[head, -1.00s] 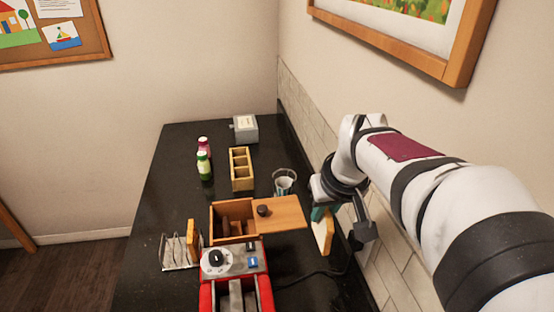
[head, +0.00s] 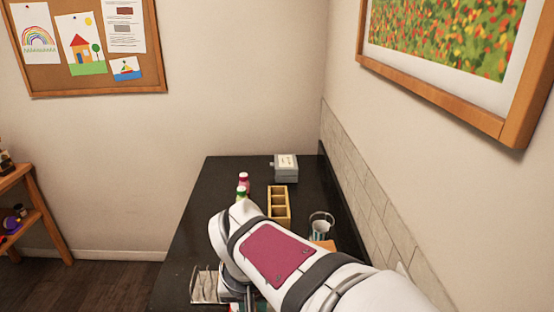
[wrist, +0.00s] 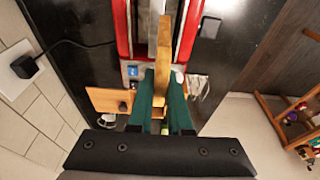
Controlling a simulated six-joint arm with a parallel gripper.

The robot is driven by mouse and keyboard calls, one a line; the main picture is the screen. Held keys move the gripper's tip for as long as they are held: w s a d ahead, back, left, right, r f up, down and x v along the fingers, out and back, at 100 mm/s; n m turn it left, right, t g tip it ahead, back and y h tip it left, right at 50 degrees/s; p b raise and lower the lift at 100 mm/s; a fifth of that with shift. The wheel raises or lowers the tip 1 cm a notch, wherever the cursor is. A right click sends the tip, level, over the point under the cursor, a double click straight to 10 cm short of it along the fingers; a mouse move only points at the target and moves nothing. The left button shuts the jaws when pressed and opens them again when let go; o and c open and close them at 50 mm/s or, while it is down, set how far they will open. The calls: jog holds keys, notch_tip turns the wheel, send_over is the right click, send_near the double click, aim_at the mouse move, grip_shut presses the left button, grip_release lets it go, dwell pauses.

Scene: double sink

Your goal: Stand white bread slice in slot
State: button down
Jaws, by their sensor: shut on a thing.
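In the wrist view, my gripper (wrist: 161,88) has green fingers shut on the bread slice (wrist: 164,48). The slice is seen edge-on, its tan crust toward the camera, and stands roughly upright between the fingers. Below and beyond it is the red toaster (wrist: 123,28), with its long slots running away from the camera. The slice lines up roughly with the slots, but I cannot tell whether its lower edge is inside one. In the head view, my arm hides the gripper, the slice and most of the toaster.
A wire rack (head: 205,284) stands left of my arm; it also shows in the wrist view (wrist: 198,86). A wooden lid with a dark knob (wrist: 106,100) lies left of my fingers. A divided wooden box (head: 279,204), a glass (head: 320,228) and bottles (head: 243,182) stand farther back.

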jog(key=shift+s+a+f, duration=0.1)
jog(key=shift+a+f, duration=0.15)
jog(key=shift+f, duration=1.15)
jog(key=shift+s+a+f, duration=0.15)
jog(key=shift+a+f, duration=0.1)
jog(key=shift+f, duration=1.15)
jog(key=shift+s+a+f, duration=0.1)
jog(key=shift+a+f, duration=0.15)
jog(key=shift+f, duration=1.15)
jog(key=shift+c, duration=2.2)
grip_release()
jog(key=w+v, duration=0.2)
jog(key=v, duration=0.6)
jog(key=shift+r, duration=0.6)
jog(key=shift+s, duration=0.1)
